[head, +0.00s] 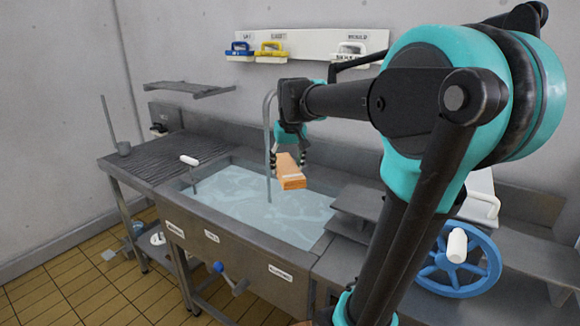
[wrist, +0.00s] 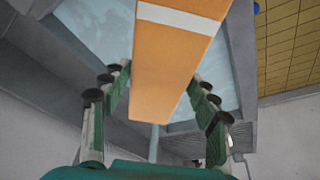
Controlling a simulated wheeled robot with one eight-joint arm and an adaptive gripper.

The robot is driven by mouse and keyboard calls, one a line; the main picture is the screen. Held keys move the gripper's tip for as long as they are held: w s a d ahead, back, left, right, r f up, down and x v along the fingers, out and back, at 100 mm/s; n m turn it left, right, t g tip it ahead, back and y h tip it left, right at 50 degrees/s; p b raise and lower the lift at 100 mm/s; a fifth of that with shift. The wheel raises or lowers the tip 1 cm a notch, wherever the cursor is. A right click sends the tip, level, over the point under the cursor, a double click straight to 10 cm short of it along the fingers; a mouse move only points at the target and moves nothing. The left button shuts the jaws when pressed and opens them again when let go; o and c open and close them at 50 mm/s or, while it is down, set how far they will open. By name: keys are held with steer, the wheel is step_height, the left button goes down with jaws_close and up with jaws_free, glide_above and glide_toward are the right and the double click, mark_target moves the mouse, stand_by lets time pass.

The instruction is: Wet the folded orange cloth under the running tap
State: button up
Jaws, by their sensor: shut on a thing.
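The folded orange cloth (head: 290,178), a block-like shape with a pale stripe, hangs tilted from my gripper (head: 288,157) above the water-filled sink (head: 180,192). In the wrist view the cloth (wrist: 172,65) lies between the two green, dark-tipped fingers of my gripper (wrist: 160,88), which is shut on it. The tap (head: 268,130) is a thin grey upright pipe with a bent top, just left of the cloth in the head view. The cloth appears clear of the water (head: 240,195).
A ribbed drainboard (head: 150,156) adjoins the sink on the left. Raised grey plates (head: 365,205) and a blue handwheel (head: 468,285) are on the right. A wall rack (head: 310,43) holds several handled tools. A small shelf (head: 188,88) hangs at the back left.

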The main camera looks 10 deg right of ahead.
mark_target(286, 162)
steer(key=w+a+f, duration=0.2)
steer(key=w+a, duration=0.1)
steer(key=w, duration=0.7)
steer(key=shift+w, duration=0.35)
steer(key=shift+f, duration=0.1)
stand_by(0.6)
steer(key=shift+w+d, duration=0.15)
steer(key=shift+d, duration=0.3)
steer(key=shift+a, duration=0.2)
steer(key=shift+a, duration=0.4)
steer(key=shift+d, duration=0.15)
steer(key=shift+d, duration=0.45)
steer(key=shift+s+d, duration=0.4)
steer(key=shift+s, duration=0.85)
steer(key=shift+s+d, duration=0.35)
steer(key=shift+s, duration=0.95)
steer(key=shift+s+d, duration=0.4)
steer(key=shift+s, duration=0.85)
